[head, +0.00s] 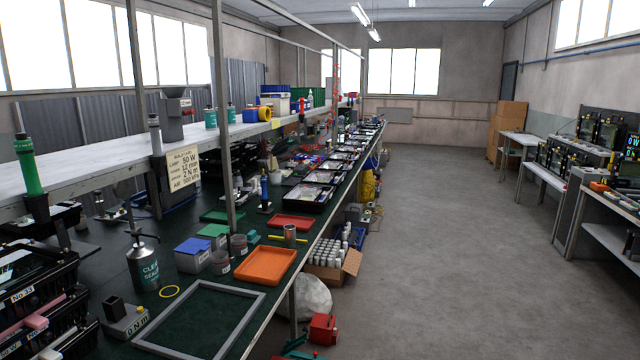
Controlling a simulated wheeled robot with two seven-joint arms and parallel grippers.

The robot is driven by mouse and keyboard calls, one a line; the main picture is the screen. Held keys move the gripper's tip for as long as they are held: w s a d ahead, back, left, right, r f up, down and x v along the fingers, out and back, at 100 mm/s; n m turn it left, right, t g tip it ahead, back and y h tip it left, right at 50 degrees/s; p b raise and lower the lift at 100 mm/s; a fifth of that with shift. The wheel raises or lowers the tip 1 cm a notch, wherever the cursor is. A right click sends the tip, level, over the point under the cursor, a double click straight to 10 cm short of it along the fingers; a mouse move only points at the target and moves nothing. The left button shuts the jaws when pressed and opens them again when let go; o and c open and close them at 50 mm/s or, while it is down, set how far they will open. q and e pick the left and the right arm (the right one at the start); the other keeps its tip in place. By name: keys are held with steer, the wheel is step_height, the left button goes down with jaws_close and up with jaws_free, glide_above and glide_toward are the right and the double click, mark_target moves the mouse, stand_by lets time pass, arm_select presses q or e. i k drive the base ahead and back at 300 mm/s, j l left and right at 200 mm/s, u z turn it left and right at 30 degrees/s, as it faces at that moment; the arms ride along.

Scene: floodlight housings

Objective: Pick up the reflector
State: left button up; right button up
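I cannot pick out a separate reflector with certainty. Black floodlight housings (308,199) with bright, shiny insides stand in a row along the long dark-topped bench (110,240). More black housings (40,290) are stacked at the near left, one labelled "No 33"; their insides are only partly visible. Neither of my grippers is in view.
An empty grey frame (160,325), an orange tray (265,266), a red tray (291,222) and a "CLEAN" bottle (143,268) are on the near bench. A post (222,120) rises from it. A box of bottles (332,262) stands below. The aisle floor (440,250) is clear.

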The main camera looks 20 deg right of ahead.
mark_target(317, 176)
steer(key=i+l+z, duration=0.3)
steer(key=i+l, duration=0.15)
steer(key=l, duration=0.25)
steer(key=i+l+z, duration=0.3)
steer(key=i+l, duration=0.2)
steer(key=i+l+z, duration=0.2)
steer(key=i, duration=0.6)
steer(key=i+l+z, duration=0.2)
steer(key=i, duration=2.3)
steer(key=i+u, duration=0.3)
steer(key=i, duration=0.2)
steer(key=i+l+u, duration=0.1)
steer(key=i+u, duration=0.25)
steer(key=i, duration=0.2)
steer(key=i+l+u, duration=0.3)
steer(key=i, duration=0.2)
